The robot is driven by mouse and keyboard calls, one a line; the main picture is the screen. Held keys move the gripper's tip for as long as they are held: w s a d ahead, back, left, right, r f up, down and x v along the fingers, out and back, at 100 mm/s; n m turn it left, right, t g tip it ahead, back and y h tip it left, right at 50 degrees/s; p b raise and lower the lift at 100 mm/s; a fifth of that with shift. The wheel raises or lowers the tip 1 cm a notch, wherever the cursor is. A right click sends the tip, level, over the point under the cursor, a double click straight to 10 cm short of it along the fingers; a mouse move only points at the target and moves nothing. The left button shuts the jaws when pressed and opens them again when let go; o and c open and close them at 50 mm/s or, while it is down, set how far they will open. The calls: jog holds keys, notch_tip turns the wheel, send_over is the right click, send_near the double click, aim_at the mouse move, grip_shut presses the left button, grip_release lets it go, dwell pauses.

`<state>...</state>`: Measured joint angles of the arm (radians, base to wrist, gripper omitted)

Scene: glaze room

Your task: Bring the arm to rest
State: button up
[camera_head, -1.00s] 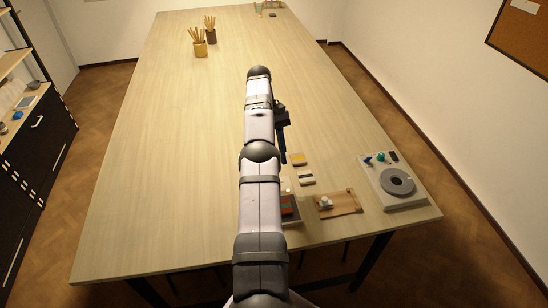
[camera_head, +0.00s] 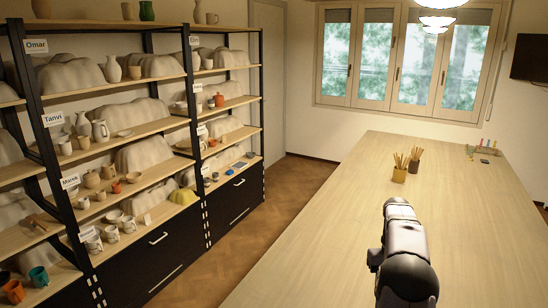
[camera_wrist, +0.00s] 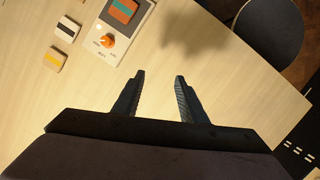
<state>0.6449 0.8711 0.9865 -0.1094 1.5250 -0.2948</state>
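My gripper (camera_wrist: 160,88) shows in the wrist view with its two dark fingers apart and nothing between them. It is above the bare wooden table (camera_wrist: 235,95), near a table edge. In the head view a white and black part of my arm rises over the table (camera_head: 320,215) at the lower right; the gripper itself cannot be made out there.
Pottery shelves (camera_head: 150,130) line the left; brush pots (camera_head: 399,174) stand on the table.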

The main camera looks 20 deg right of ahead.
jog(key=s+a+n+t+b, duration=0.2)
jog(key=a, duration=1.8)
jog(key=s+a+f+n+t, duration=0.1)
jog(key=s+a+f, duration=0.2)
jog(key=s+a, duration=0.35)
jog(key=s+a+f+n, duration=0.1)
jog(key=s+a+f, duration=0.2)
jog(key=s+a, duration=0.3)
notch_tip(320, 180, down, 38)
jog(key=s+b, duration=0.1)
jog(key=b, duration=3.8)
jog(key=shift+d+h, duration=0.3)
jog(key=shift+d, duration=0.1)
